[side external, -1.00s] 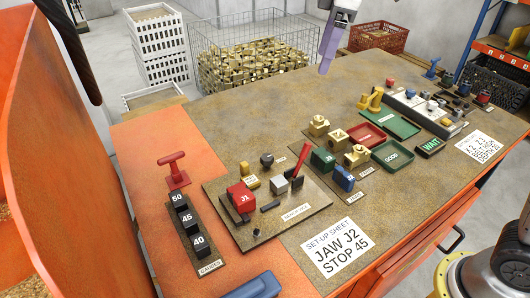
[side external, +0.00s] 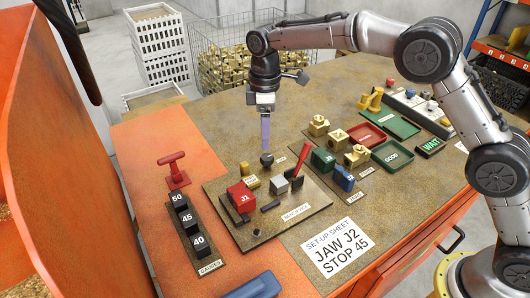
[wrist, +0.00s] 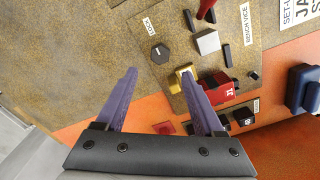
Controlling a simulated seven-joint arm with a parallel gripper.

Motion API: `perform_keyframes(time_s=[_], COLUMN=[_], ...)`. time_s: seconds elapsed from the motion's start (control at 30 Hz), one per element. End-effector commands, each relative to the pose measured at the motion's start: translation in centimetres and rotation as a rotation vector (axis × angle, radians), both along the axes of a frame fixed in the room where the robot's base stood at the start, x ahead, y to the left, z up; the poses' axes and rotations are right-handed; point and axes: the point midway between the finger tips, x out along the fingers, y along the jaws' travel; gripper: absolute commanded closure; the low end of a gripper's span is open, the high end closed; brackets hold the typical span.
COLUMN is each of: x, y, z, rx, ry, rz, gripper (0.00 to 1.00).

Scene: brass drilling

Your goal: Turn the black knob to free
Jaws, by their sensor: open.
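The black knob (side external: 267,158) stands on the bench vice plate (side external: 305,222), behind the red J1 jaw. It also shows in the wrist view as a dark faceted knob (wrist: 160,53) beside a white label that seems to read LOCK (wrist: 150,25). My gripper (side external: 266,147) points down just above the knob in the side view. In the wrist view my gripper (wrist: 160,73) is open with nothing between its purple fingers, and the knob lies just beyond the tips, roughly midway between them. A free mark on the knob cannot be made out.
Near the knob are a brass block (side external: 250,183), the red J1 jaw (side external: 241,198), a grey block (side external: 280,185) and a red lever (side external: 302,158). Numbered black stops (side external: 188,218) stand left. Green and blue jaws (side external: 344,177) and trays lie right. Bare table shows behind the plate.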

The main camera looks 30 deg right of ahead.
Motion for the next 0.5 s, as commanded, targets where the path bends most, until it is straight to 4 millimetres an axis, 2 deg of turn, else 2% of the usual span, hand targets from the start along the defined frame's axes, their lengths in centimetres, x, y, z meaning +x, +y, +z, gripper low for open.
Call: perform_keyframes(time_s=[0.03,0.2,0.33,0.5], x=[-0.1,0.0,0.0,0.0], y=[0.0,0.0,0.0,0.0], z=[-1.2,-4.2,-6.0,-7.2], rx=[-0.001,-0.001,-0.001,0.0], ry=[0.004,0.003,0.002,0.0], rz=[0.0,0.0,0.0,0.0], gripper=[0.3,0.3,0.3,0.3])
